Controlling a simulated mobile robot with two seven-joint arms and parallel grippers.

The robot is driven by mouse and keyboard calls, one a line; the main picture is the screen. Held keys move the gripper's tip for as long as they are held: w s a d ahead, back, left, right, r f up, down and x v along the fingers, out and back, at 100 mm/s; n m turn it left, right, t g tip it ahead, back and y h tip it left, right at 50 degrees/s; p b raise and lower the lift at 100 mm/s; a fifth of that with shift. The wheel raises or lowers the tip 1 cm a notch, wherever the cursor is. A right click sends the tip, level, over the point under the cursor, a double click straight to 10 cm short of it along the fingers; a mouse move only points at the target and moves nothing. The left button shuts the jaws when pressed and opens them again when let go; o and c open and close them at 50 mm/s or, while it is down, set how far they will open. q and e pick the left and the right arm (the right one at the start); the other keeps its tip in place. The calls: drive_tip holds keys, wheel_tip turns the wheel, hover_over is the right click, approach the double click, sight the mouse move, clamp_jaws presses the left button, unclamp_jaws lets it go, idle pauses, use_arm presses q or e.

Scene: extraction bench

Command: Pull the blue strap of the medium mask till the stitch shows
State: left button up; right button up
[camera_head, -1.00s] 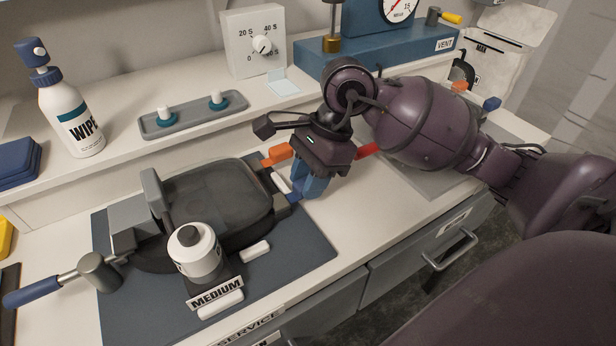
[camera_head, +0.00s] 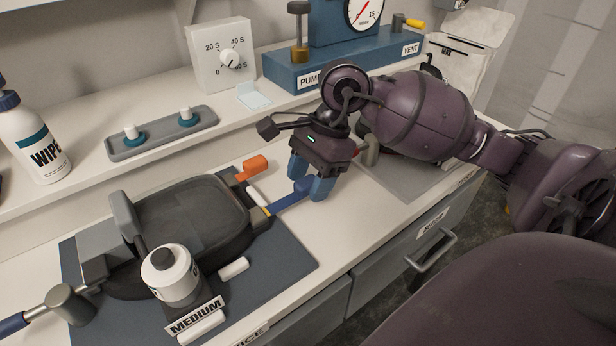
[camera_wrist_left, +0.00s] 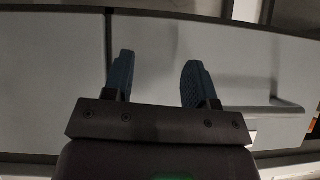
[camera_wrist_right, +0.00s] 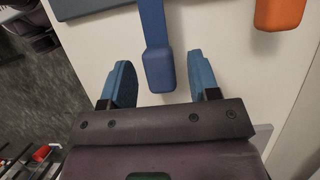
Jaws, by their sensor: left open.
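The medium mask (camera_head: 190,222), dark with a grey frame, lies on a blue-grey mat; a MEDIUM label (camera_head: 196,315) stands in front. Its blue strap (camera_head: 288,201) sticks out to the right, with a small yellowish band (camera_head: 266,211) near its root, likely the stitch. My right gripper (camera_head: 309,184) is at the strap's free end. In the right wrist view the blue end (camera_wrist_right: 157,62) lies between the open fingers, with gaps on both sides. My left gripper (camera_wrist_left: 158,64) is open and empty before a pale drawer front, out of the head view.
An orange strap end (camera_head: 254,167) sits behind the blue one. A white canister (camera_head: 171,273) and a white roll (camera_head: 233,269) stand by the mask. The blue pump unit (camera_head: 345,62) and a grey tray (camera_head: 163,133) are behind. Bare white bench lies right of the mat.

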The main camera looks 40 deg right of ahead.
drive_tip(key=p+v, duration=0.1)
drive_tip(key=v, duration=0.9)
drive_tip(key=shift+d+r+p, duration=0.2)
drive_tip(key=shift+r+p, duration=0.15)
idle(0.3)
drive_tip(key=shift+s, duration=0.1)
